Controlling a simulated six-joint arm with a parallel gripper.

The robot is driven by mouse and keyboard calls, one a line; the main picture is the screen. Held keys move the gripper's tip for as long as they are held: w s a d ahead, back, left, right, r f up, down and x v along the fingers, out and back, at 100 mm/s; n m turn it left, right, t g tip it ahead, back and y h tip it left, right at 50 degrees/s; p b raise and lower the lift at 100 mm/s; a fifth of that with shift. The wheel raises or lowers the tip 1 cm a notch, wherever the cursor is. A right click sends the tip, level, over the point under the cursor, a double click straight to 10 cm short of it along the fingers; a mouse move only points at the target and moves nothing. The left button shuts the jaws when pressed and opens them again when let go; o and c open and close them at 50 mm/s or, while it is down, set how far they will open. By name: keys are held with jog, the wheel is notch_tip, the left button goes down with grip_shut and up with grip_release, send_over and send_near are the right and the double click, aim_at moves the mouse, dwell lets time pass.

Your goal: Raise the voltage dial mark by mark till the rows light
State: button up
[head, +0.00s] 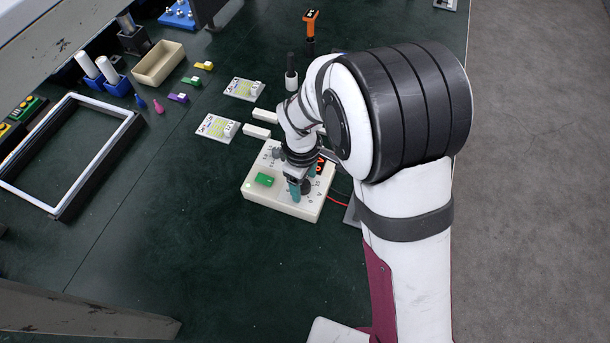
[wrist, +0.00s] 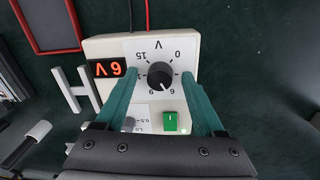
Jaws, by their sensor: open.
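The cream power supply (head: 262,194) sits on the dark green bench, partly hidden by my arm in the head view. In the wrist view, the supply (wrist: 97,45) shows a black voltage dial (wrist: 160,76) with printed marks around it. Its red display (wrist: 106,68) reads 6 V, and the dial's white line points near the 6 mark. My gripper (head: 299,188) is also over the supply in the head view.
Two small boards (head: 243,89) (head: 217,128) with white blocks beside them lie behind the supply. An open frame (head: 69,157) and a beige bin (head: 158,63) are at left. A red lead (wrist: 148,15) leaves the supply. Bench left of the supply is clear.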

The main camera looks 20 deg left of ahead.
grip_shut()
jog(key=shift+m, duration=0.3)
jog(key=m, duration=0.4)
jog(key=shift+a+m, duration=0.1)
jog(key=shift+m, duration=0.2)
jog(key=m, duration=0.5)
jog(key=shift+h, duration=0.3)
jog(key=shift+m, duration=0.4)
grip_release()
